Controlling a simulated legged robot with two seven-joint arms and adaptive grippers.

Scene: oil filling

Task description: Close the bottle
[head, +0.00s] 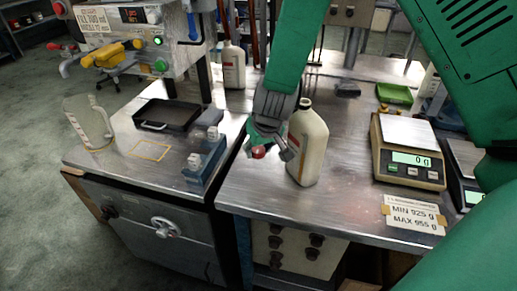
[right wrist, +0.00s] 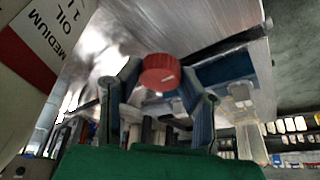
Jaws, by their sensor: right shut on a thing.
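A cream oil bottle (head: 309,145) stands upright on the metal table, and I cannot make out its mouth clearly. Its labelled side (right wrist: 38,42) shows close by at the upper left of the right wrist view. My right gripper (head: 270,152) is just left of the bottle, apart from its top, and is shut on a red cap (head: 258,152). In the right wrist view the red cap (right wrist: 160,72) sits between the two fingertips. My left gripper is in neither view.
A scale (head: 408,150) reading 0 g stands right of the bottle, with a MIN/MAX sign (head: 412,213) before it. A blue-grey fixture (head: 205,158), a black tray (head: 167,115) and a clear jug (head: 88,122) are to the left. Another bottle (head: 233,66) stands behind.

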